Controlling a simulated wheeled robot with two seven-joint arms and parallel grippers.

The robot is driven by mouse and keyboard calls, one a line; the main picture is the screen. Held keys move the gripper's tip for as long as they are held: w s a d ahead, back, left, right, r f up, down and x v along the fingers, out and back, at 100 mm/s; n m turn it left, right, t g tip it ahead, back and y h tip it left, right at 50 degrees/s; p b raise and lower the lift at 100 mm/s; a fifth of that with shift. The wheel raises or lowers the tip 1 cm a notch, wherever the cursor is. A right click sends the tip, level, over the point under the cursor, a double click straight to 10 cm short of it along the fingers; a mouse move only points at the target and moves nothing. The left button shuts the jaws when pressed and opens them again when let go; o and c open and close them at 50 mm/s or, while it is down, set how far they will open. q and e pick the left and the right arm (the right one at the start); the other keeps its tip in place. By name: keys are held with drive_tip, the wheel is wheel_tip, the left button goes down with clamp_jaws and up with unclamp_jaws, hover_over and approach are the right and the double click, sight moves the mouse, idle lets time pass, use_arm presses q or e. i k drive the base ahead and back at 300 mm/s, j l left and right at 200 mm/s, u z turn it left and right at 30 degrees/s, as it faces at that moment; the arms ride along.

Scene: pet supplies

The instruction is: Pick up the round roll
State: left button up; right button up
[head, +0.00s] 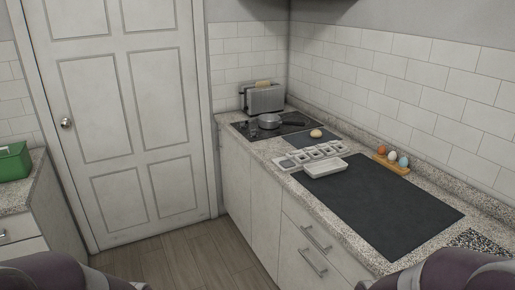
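The round roll (316,133) is small and golden tan. It sits on a small dark mat (298,139) on the right-hand counter, between the stove and a white tray with compartments. Nothing touches it that I can see. My grippers are not in view; only dark purple parts of my own arms show at the bottom left and bottom right corners.
On the counter (264,151) are a cooktop with a grey pan (270,121), a toaster (263,98), a compartment tray (313,153), a white dish (325,167), a large dark mat (385,205) and a wooden egg holder (391,163). The floor (190,255) is clear.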

sight(315, 133)
drive_tip(key=i+j+z, duration=0.2)
drive_tip(key=i+z, duration=0.25)
drive_tip(key=i+j+z, duration=0.5)
drive_tip(key=k+l, duration=0.1)
